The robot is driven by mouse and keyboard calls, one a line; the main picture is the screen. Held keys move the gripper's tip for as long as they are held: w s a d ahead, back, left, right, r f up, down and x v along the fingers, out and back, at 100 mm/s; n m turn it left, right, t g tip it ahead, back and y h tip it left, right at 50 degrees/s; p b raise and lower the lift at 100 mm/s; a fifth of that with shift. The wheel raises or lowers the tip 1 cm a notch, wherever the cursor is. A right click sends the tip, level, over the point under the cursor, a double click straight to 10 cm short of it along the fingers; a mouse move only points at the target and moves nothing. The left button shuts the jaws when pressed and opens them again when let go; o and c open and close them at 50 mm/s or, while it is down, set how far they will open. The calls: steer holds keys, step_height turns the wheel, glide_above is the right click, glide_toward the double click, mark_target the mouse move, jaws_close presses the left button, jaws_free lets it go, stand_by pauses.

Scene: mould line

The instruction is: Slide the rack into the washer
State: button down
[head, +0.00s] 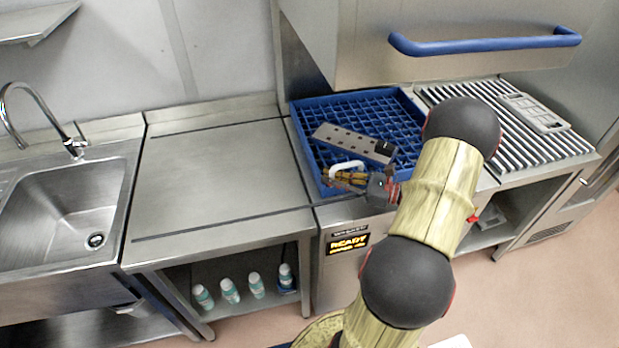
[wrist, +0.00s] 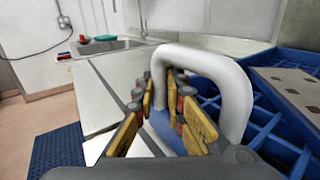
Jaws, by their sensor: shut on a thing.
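The blue mesh rack (head: 412,100) lies flat in the washer's bay, under the raised steel hood (head: 350,45). A steel plate with holes (head: 343,139) lies tilted across the rack's mesh; part of it also shows in the wrist view (wrist: 290,85). The rack's white loop handle (head: 347,165) stands at its near edge and fills the middle of the wrist view (wrist: 240,90). My gripper (head: 350,180) is shut on this handle, its yellow fingers (wrist: 180,110) around one leg of it. My arm hides the rack's near right corner.
The hood has a blue bar handle (head: 485,44). A lit READY panel (head: 348,243) is on the washer's front. The left steel table (head: 210,180) is bare, with a sink (head: 75,215) beyond. A slatted table (head: 515,145) at right holds a grey tray (head: 535,112). Several bottles stand below.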

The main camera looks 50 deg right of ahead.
steer(key=s+d, duration=0.2)
steer(key=d, duration=0.1)
steer(key=shift+s+d+p, duration=0.1)
steer(key=shift+d+p, duration=0.2)
steer(key=c, duration=2.1)
jaws_free()
steer(key=shift+s+d, duration=0.15)
steer(key=shift+d, duration=0.05)
steer(key=shift+c, duration=0.2)
steer(key=shift+a, duration=0.1)
steer(key=v, duration=1.2)
